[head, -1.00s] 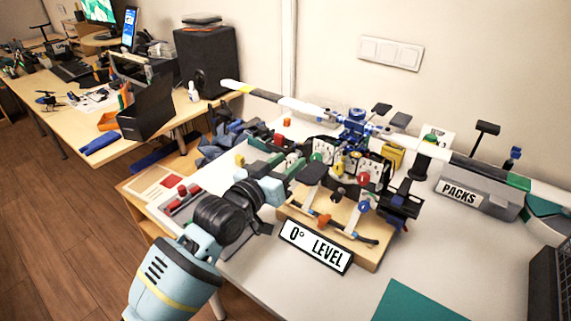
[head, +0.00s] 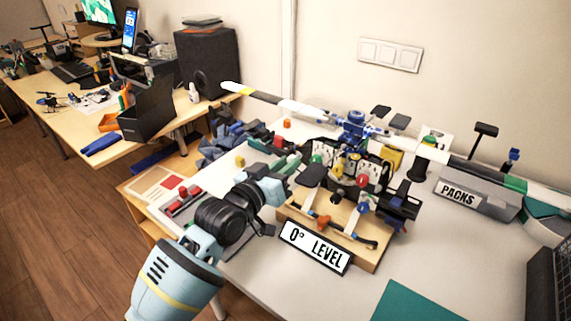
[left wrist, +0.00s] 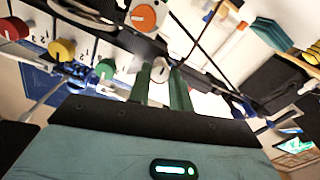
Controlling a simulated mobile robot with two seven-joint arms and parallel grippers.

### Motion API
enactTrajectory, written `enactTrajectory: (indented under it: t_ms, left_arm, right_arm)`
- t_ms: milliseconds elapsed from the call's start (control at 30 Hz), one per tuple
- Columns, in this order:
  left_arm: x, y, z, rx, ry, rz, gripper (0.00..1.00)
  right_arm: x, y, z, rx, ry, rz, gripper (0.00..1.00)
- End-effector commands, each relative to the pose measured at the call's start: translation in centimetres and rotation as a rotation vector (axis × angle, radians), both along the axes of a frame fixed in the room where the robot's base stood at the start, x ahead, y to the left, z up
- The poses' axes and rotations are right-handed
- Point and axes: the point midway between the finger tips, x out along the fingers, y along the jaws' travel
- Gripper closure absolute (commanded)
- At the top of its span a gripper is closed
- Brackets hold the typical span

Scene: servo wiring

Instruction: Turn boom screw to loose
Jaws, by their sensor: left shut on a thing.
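My left gripper (head: 292,166) reaches in from the lower left to the left side of the helicopter rig. In the left wrist view its green fingers (left wrist: 162,76) are shut on a small pale knob (left wrist: 160,70), which I take for the boom screw. The fingers hide the knob's sides, and I cannot tell how far it is turned. In that view a green knob (left wrist: 105,68), a yellow knob (left wrist: 62,49) and a red knob (left wrist: 14,28) stand in a row to the left. An orange knob (left wrist: 143,17) is above. My right gripper is not in view.
A "0° LEVEL" sign (head: 314,246) stands in front of the rig's wooden base (head: 370,256). The long white boom (head: 460,165) crosses above the rig. A grey PACKS box (head: 476,196) is at the right. The table front (head: 320,290) is mostly clear beside a green mat (head: 420,303).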

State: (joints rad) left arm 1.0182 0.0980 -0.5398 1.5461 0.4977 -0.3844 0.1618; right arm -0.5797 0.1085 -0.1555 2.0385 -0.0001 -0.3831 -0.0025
Motion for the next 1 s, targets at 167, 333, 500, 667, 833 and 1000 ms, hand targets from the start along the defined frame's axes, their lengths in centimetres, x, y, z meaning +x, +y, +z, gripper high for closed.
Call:
enactTrajectory:
  t_ms: [167,333,500,667,833,1000]
  left_arm:
    - [0.0,-0.1,0.2,-0.101,0.075,0.000,1.00]
    - [0.0,0.0,0.2,-0.227,0.167,0.000,1.00]
    - [0.0,0.0,0.2,-0.359,0.263,0.000,1.00]
    - [0.0,-0.1,0.1,-0.482,0.353,-0.001,1.00]
    - [0.0,-0.1,0.0,-0.612,0.448,0.000,1.00]
    - [-0.1,-0.1,0.0,-0.738,0.539,-0.001,1.00]
  right_arm:
    - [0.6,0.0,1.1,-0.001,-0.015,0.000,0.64]
    - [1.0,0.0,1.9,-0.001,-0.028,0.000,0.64]
    - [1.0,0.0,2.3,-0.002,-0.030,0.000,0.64]
    - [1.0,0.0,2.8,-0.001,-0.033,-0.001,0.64]
    - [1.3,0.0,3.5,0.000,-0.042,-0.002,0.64]
    - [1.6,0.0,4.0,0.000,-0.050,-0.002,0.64]
